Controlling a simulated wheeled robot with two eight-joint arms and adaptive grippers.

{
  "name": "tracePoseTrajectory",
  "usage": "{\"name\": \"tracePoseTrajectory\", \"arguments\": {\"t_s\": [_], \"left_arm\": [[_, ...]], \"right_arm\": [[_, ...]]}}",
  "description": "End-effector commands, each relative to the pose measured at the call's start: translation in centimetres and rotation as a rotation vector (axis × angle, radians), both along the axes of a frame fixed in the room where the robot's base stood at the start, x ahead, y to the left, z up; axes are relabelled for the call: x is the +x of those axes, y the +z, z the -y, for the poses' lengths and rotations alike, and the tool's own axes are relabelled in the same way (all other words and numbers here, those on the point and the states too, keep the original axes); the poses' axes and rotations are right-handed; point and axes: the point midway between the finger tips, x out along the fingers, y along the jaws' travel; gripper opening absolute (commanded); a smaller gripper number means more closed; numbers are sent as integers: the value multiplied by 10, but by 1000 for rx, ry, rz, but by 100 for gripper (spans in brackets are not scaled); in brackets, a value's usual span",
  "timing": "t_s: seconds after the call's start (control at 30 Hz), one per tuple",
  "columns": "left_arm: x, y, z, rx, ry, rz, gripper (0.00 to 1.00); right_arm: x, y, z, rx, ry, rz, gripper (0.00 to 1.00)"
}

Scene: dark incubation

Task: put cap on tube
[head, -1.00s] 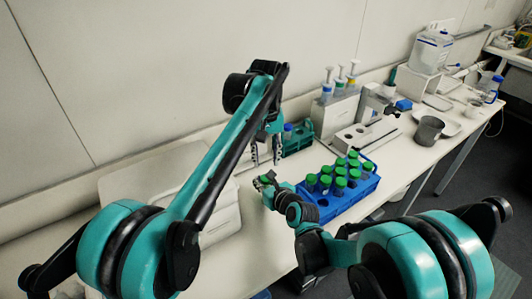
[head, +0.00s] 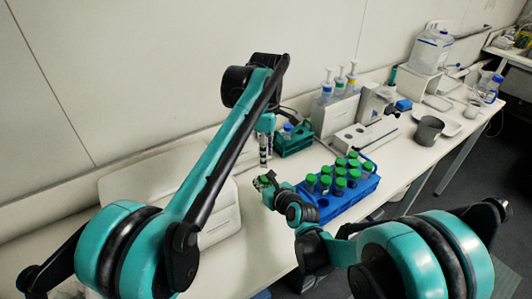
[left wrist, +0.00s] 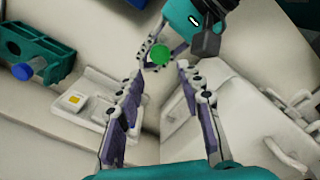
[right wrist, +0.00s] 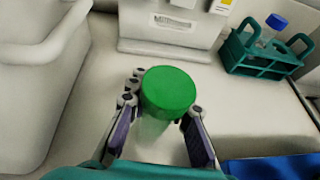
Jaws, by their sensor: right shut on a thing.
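A green screw cap (right wrist: 168,90) sits on top of a clear tube (right wrist: 150,130) between the fingers of my right gripper (right wrist: 160,135); the tube's lower part is hidden. In the head view my right gripper (head: 264,182) is low over the bench, left of the blue rack. The green cap also shows in the left wrist view (left wrist: 159,55), beyond the fingertips. My left gripper (head: 264,161) points down above and behind the right one. In the left wrist view its fingers (left wrist: 160,75) are spread with nothing between them.
A blue rack (head: 335,209) holds several green-capped tubes. A teal rack (head: 296,150) with a blue-capped tube (right wrist: 276,22) stands behind. A pale box (head: 218,218) lies at left. Pump bottles (head: 326,88) and a grey beaker (head: 429,130) stand further right.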

Motion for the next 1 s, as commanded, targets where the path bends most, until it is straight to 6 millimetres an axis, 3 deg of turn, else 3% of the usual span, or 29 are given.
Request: {"name": "tracePoseTrajectory", "arguments": {"t_s": [0.23,0.63,1.0], "left_arm": [[0,-12,0,0,-1,0,37],[0,-70,0,0,-2,0,37],[0,-80,0,0,-2,0,37]], "right_arm": [[0,0,0,0,0,0,0],[0,0,0,0,0,0,0],[0,0,0,0,0,0,0]]}}
